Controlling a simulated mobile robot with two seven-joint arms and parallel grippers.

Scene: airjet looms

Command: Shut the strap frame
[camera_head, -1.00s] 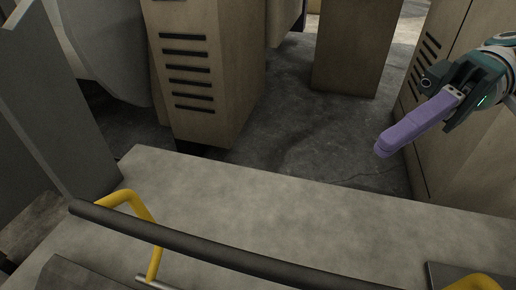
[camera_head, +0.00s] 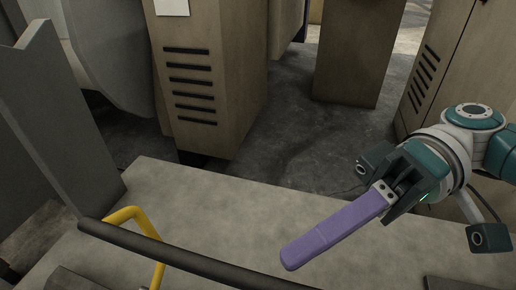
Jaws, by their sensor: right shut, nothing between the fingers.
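My right gripper (camera_head: 291,262) comes in from the right with its long purple fingers pressed together. It is shut and empty, pointing down and left over the pale slab. A dark bar (camera_head: 190,262) crosses the lower left of the view, with a bent yellow tube (camera_head: 132,213) beside it. I cannot tell whether these belong to the strap frame; no part is clearly recognisable as it. My left gripper is out of view.
A pale slab (camera_head: 205,205) fills the lower middle. Beyond it is dark floor (camera_head: 290,150) between a vented tan cabinet (camera_head: 205,65), a brown block (camera_head: 345,60) and another tan cabinet (camera_head: 440,65). A grey upright panel (camera_head: 50,125) stands at the left.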

